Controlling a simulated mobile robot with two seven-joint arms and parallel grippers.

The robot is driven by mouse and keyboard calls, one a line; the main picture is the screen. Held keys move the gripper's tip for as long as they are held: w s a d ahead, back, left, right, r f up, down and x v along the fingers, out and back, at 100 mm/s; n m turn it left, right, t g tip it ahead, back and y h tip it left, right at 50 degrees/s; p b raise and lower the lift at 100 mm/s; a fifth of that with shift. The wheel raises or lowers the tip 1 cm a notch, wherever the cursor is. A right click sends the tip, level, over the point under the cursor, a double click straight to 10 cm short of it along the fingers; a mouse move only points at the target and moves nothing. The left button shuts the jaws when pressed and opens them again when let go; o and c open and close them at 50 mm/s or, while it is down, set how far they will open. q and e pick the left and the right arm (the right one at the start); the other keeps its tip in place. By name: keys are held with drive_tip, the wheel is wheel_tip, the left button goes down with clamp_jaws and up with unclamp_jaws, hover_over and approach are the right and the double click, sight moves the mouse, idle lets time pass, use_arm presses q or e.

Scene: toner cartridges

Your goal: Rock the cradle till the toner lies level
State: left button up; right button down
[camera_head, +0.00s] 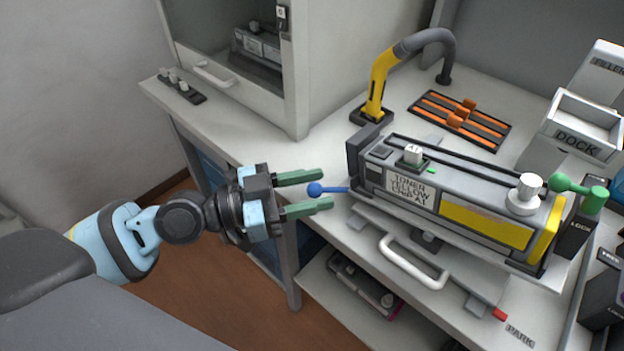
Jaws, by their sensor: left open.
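The toner cartridge (403,192), grey with a yellow panel and labelled toner yellow, lies in the cradle (440,257) on the white bench. A white handle (412,263) is on the cradle's front. A blue ball-ended knob (315,190) sticks out at the left end, and a green lever (567,184) is at the right end by a block marked lock. My left gripper (328,189) is open, its green fingers on either side of the blue knob in the picture; I cannot tell whether they touch it. The toner inside is not clearly visible. My right gripper is not in view.
A yellow and grey bent arm (380,82) stands behind the cartridge. An orange-slotted rack (462,120) and a dock (583,125) are at the back right. A glass-fronted cabinet (296,70) stands at the back left. Another cartridge (365,284) lies on the lower shelf.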

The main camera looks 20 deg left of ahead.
use_arm(q)
drive_tip(key=shift+w+d, duration=0.2)
drive_tip(key=shift+d, duration=0.05)
